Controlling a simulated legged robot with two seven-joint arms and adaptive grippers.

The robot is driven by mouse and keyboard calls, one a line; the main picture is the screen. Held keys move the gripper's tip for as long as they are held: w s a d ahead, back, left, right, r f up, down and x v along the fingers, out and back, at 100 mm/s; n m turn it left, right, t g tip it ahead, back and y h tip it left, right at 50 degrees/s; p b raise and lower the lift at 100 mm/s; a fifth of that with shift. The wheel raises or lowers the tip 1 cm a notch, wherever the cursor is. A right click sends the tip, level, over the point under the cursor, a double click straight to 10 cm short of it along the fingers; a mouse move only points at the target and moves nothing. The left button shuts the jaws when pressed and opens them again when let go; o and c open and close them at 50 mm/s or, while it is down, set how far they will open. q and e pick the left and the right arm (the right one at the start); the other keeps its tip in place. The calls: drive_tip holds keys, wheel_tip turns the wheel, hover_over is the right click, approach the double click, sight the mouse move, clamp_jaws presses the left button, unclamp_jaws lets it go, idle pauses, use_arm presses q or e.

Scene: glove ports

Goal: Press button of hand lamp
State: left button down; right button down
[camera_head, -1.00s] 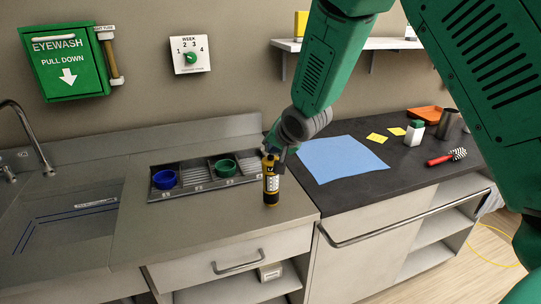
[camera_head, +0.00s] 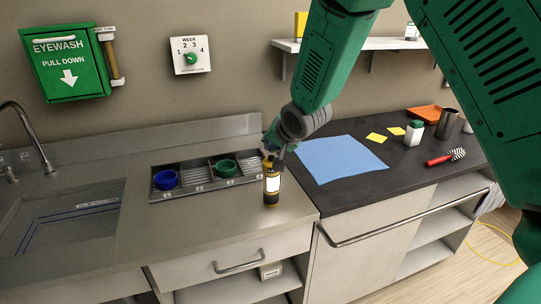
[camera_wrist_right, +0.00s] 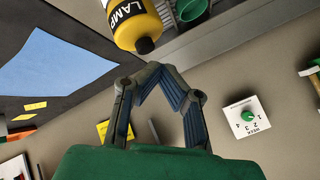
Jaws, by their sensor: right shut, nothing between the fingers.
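The hand lamp (camera_head: 271,187) stands upright on the steel counter near its right front edge. It has a yellow and black body, and its front panel shows bright white. My right gripper (camera_head: 270,158) is at the lamp's top, in front of the wall, with its fingers together and nothing between them. In the right wrist view the lamp (camera_wrist_right: 136,20), marked LAMP, has its dark button end toward my closed fingertips (camera_wrist_right: 155,70). A small gap seems to lie between them. My left gripper is out of view.
A blue mat (camera_head: 340,158) lies on the dark counter at right. The sink (camera_head: 60,230) is at left. The front steel counter is clear.

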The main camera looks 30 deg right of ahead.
sight(272, 157)
drive_tip(key=shift+r+p, duration=2.45)
drive_tip(key=shift+r, duration=0.55)
drive_tip(key=shift+f, duration=0.1)
drive_tip(key=s+a+f+n+g+b, duration=0.1)
drive_tip(key=s+a+f+n+b, duration=0.15)
drive_tip(key=s+f, duration=0.45)
drive_tip(key=s+a+f+n+g+b, duration=0.1)
drive_tip(key=s+f+g+b, duration=0.15)
drive_tip(key=f, duration=0.85)
drive_tip(key=s+a+f+n+g+b, duration=0.1)
drive_tip(key=s+a+f+n+b, duration=0.15)
drive_tip(key=s+f, duration=0.55)
drive_tip(key=s+a+f+n+g+b, duration=0.1)
drive_tip(key=s+f+b, duration=0.3)
drive_tip(key=s+f, duration=0.5)
drive_tip(key=s+a+f+n+g+y+b, duration=0.1)
drive_tip(key=s+a+f+n+g+b, duration=0.1)
drive_tip(key=s+f, duration=0.7)
drive_tip(key=s+n+g+b, duration=0.1)
drive_tip(key=s+n+b, duration=0.1)
drive_tip(key=s, duration=0.1)
drive_tip(key=shift+s+f, duration=0.35)
drive_tip(key=shift+s, duration=0.05)
